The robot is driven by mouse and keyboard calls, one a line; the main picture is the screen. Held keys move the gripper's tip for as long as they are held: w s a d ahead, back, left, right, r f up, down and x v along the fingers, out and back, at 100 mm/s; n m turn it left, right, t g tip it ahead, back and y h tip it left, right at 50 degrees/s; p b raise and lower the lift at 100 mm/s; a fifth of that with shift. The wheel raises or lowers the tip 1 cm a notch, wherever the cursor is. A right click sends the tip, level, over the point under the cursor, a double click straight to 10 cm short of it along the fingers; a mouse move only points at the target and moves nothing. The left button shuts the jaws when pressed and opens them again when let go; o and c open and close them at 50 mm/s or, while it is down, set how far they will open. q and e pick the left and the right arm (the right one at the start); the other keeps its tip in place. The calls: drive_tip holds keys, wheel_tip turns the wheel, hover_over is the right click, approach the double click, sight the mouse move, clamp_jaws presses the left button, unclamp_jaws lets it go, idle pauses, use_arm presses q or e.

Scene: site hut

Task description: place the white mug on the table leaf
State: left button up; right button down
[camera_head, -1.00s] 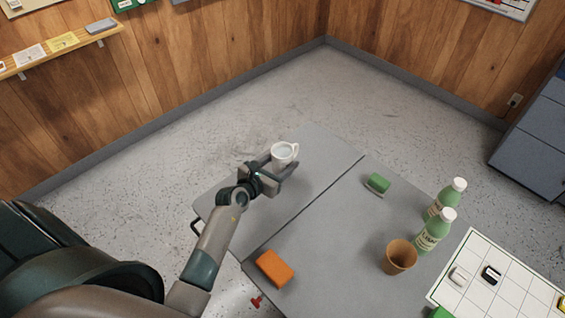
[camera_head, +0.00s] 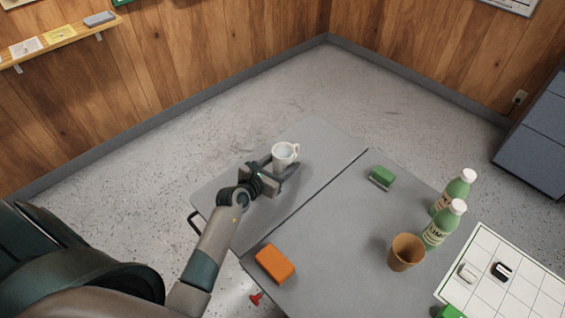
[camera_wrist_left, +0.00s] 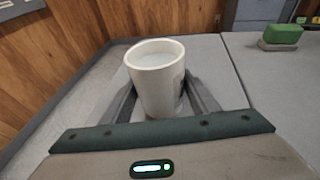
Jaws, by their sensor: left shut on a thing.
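The white mug (camera_head: 284,155) is upright between the fingers of my left gripper (camera_head: 275,166), which is shut on it. In the left wrist view the mug (camera_wrist_left: 157,80) stands between the two fingers, its rim facing up. The mug is over the table leaf (camera_head: 313,133), the left section of the grey table beyond the seam. I cannot tell whether the mug's base touches the leaf or is just above it. My right gripper is not in view.
On the main table (camera_head: 330,250) are an orange block (camera_head: 274,263), a green-and-grey block (camera_head: 382,177), a brown cup (camera_head: 405,253), two green bottles (camera_head: 440,225) and a white gridded board (camera_head: 500,275). A handle (camera_head: 194,222) juts from the leaf's left edge. The leaf around the mug is clear.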

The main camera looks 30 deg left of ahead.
use_arm(q)
drive_tip(key=o, duration=0.9)
drive_tip(key=shift+f, duration=0.1)
drive_tip(key=shift+o, duration=0.2)
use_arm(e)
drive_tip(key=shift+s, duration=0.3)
use_arm(q)
drive_tip(key=shift+s, duration=0.3)
drive_tip(key=b+v, duration=0.1)
drive_tip(key=v, duration=0.9)
drive_tip(key=shift+s, duration=0.1)
drive_tip(key=shift+s+r, duration=0.35)
drive_tip(key=shift+s, duration=0.25)
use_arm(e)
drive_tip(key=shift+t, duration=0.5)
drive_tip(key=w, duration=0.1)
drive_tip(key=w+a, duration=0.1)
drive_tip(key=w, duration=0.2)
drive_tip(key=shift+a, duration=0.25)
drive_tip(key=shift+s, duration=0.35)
